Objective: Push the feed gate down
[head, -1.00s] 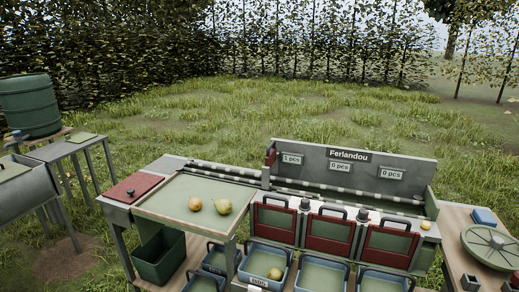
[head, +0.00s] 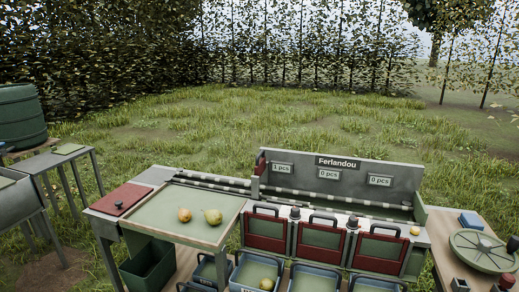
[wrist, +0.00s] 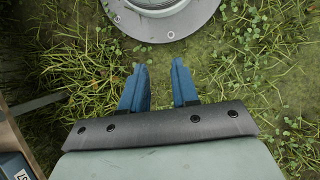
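The sorting stand has a green feed tray (head: 165,205) at its left, with a yellow pear (head: 184,215) and a greenish pear (head: 213,216) on it. A small upright red part (head: 261,162) stands at the left end of the back panel, beyond the tray; I cannot tell if it is the feed gate. Three red-framed panels with dark handles, including the left one (head: 265,244), line the front. My gripper (wrist: 159,67) shows only in the wrist view, with its blue fingers apart and empty, above grass, away from the stand.
The back panel (head: 341,179) reads "Ferlandou", with counters showing 1, 0 and 0 pcs. Blue bins, one (head: 240,272) holding a pear (head: 266,284), sit below the panels. A red lid (head: 122,199) is at the left; a round green lid (head: 484,250) lies on the right table.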

